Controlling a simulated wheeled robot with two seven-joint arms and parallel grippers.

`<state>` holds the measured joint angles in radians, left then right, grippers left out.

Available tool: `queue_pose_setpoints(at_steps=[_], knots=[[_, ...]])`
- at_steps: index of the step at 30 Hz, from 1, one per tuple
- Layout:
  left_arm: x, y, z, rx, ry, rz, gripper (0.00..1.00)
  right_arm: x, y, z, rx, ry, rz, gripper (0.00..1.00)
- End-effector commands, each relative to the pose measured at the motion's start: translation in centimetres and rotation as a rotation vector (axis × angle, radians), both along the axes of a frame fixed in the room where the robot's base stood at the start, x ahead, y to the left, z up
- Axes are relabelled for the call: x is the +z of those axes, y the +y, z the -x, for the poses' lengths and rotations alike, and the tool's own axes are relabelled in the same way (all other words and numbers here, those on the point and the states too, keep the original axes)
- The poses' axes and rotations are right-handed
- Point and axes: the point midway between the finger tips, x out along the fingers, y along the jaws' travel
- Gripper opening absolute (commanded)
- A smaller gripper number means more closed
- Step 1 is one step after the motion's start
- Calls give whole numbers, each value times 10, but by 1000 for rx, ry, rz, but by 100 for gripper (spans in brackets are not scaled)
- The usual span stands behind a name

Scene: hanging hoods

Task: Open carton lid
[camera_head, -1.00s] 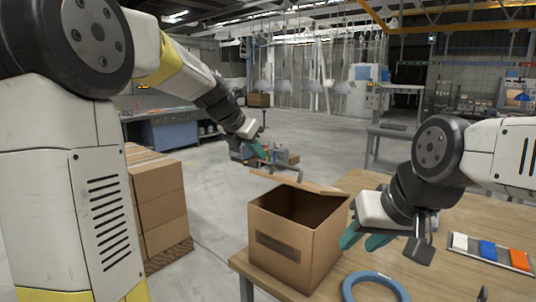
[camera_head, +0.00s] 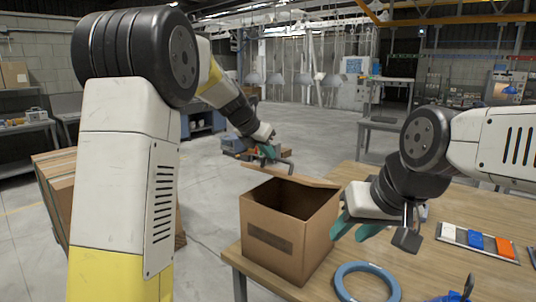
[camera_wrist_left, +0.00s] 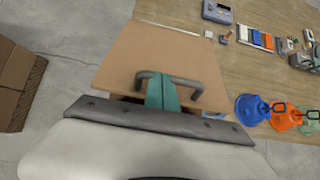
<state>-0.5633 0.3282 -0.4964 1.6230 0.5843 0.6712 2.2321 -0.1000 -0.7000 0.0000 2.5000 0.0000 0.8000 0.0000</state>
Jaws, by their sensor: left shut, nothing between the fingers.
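The brown carton (camera_head: 275,249) stands upright on the wooden table, its top showing a dark opening. A flap (camera_head: 300,179) at its far edge shows nearly edge-on in the head view. In the left wrist view a broad brown carton panel (camera_wrist_left: 160,55), seemingly this flap, lies beyond the fingers. My left gripper (camera_head: 269,156) is shut and empty above the far left of the carton; its teal fingers (camera_wrist_left: 163,92) are together in front of the panel. Whether they touch it is unclear. My right gripper (camera_head: 352,232) is open beside the carton's right side, its fingers apart.
A blue ring (camera_head: 345,290) lies on the table (camera_head: 440,265) in front of the carton. A tray of coloured blocks (camera_head: 478,242) lies at the right. Stacked cartons (camera_head: 58,190) stand on the floor at left, partly behind my left arm.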

Motion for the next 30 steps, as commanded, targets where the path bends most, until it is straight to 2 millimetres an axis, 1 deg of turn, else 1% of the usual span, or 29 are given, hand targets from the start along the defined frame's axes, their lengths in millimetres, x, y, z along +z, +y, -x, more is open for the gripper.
queue_pose_setpoints(at_steps=[17,30], knots=[[3,1,-1,1,-1,0,0,0,0,0,0,0,0,36],[11,4,-3,0,-1,-1,0,0,0,0,0,0,0,36]])
